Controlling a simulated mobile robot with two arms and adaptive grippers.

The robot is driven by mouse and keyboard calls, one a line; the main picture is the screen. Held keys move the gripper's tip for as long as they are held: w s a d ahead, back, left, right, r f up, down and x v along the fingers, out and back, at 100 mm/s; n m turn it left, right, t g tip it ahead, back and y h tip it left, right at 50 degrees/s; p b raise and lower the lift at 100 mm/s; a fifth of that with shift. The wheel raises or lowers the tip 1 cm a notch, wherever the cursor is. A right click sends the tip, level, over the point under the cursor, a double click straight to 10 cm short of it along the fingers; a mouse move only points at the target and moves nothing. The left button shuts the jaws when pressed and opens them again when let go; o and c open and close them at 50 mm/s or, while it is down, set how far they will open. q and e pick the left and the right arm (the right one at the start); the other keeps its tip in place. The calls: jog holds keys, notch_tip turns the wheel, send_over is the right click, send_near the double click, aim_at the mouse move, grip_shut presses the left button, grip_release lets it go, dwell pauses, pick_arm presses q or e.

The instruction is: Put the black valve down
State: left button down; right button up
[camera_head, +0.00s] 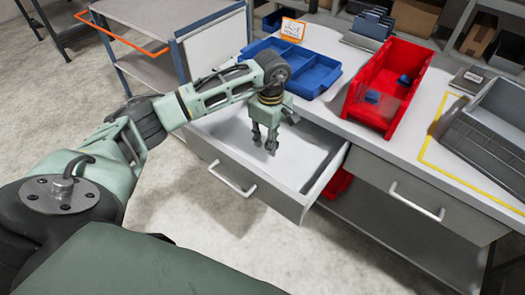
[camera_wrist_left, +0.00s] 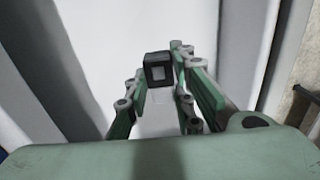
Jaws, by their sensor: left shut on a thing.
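My left gripper (camera_head: 264,142) points down over the open drawer (camera_head: 312,160) of the workbench. In the left wrist view my left gripper (camera_wrist_left: 158,85) is shut on the black valve (camera_wrist_left: 158,67), a small dark block with a grey square on its face. The valve sits between the fingertips, with the pale drawer floor behind it. In the head view the valve is too small and hidden by the fingers to make out. I cannot tell whether it touches the drawer floor. My right gripper is not in view.
On the bench stand a blue compartment tray (camera_head: 318,72), a red bin (camera_head: 405,70) with blue pieces, and a grey crate (camera_head: 495,125) within a yellow outline. A closed drawer (camera_head: 425,195) is to the right. A grey cart (camera_head: 165,30) stands behind left.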

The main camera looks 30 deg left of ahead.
aim_at(262, 158)
pick_arm(q)
jog(key=shift+s+a+f, duration=0.25)
jog(key=shift+a+f, duration=0.2)
jog(key=shift+a, duration=0.05)
jog(key=shift+s+a+f, duration=0.25)
jog(key=shift+a+f, duration=0.15)
jog(key=shift+a, duration=0.1)
notch_tip(262, 158, down, 4)
jog(key=b, duration=0.2)
jog(key=shift+b, duration=0.35)
jog(key=shift+r, duration=0.1)
jog(key=c, duration=1.5)
grip_release()
